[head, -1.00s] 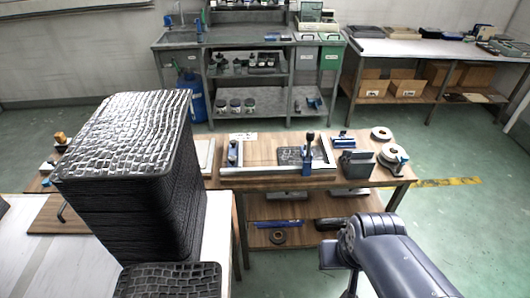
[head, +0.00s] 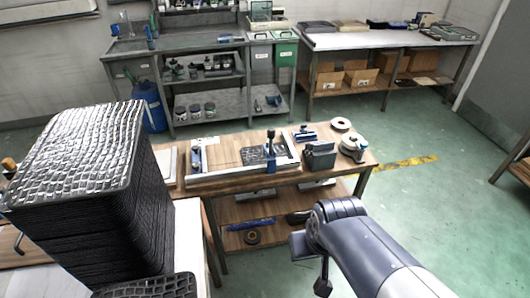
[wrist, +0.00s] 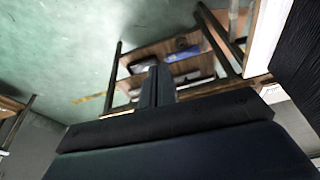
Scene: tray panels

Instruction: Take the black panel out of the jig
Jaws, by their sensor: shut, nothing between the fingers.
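The jig (head: 230,178) is a pale rail frame with blue clamps on the wooden bench in the middle of the head view. The black panel (head: 256,157), dark and textured, lies inside its right part, partly hidden by a blue-handled clamp post. My gripper shows in the wrist view (wrist: 157,70) with its grey fingers shut together and empty. It is well away from the jig; the wrist view shows the floor and a bench's lower shelf beyond it. In the head view my arm reaches in from the lower right, and the fingertips cannot be made out.
A tall stack of black textured panels (head: 85,200) stands at the left, with a lower one (head: 150,287) in front. A dark holder (head: 319,156) and tape dispenser (head: 352,147) sit right of the jig. Open green floor (head: 440,210) lies to the right.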

